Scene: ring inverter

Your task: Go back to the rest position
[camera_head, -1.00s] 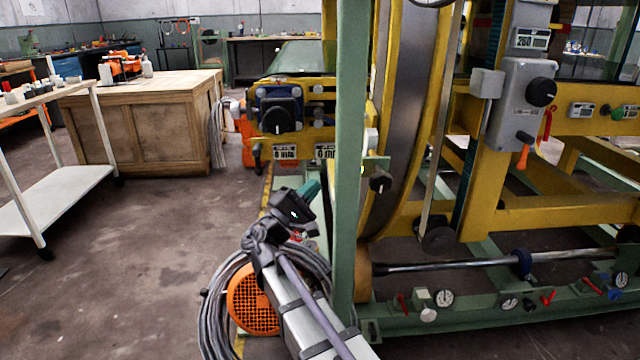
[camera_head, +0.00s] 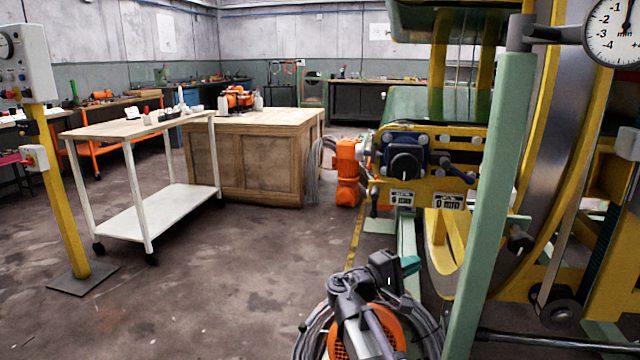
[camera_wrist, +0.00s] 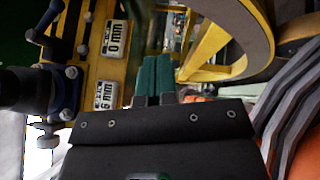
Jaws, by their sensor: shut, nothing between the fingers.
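My gripper (camera_head: 411,264) is at the lower middle of the head view, with teal fingertips pointing to the right. In the wrist view its two teal fingers (camera_wrist: 155,72) lie side by side, shut, with nothing between them. My arm reaches up from the bottom edge of the head view. The fingertips appear in front of the yellow machine, below its "0 mm" displays (camera_head: 448,201). These displays also show in the wrist view (camera_wrist: 116,38). I cannot tell the exact gap between the fingers and the machine.
A green post (camera_head: 492,200) stands to the right of my gripper, before the large yellow ring (camera_head: 570,130). Grey cables and an orange grille (camera_head: 385,325) are low beside my arm. A white trolley (camera_head: 165,210), a wooden cabinet (camera_head: 250,165) and open floor lie left.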

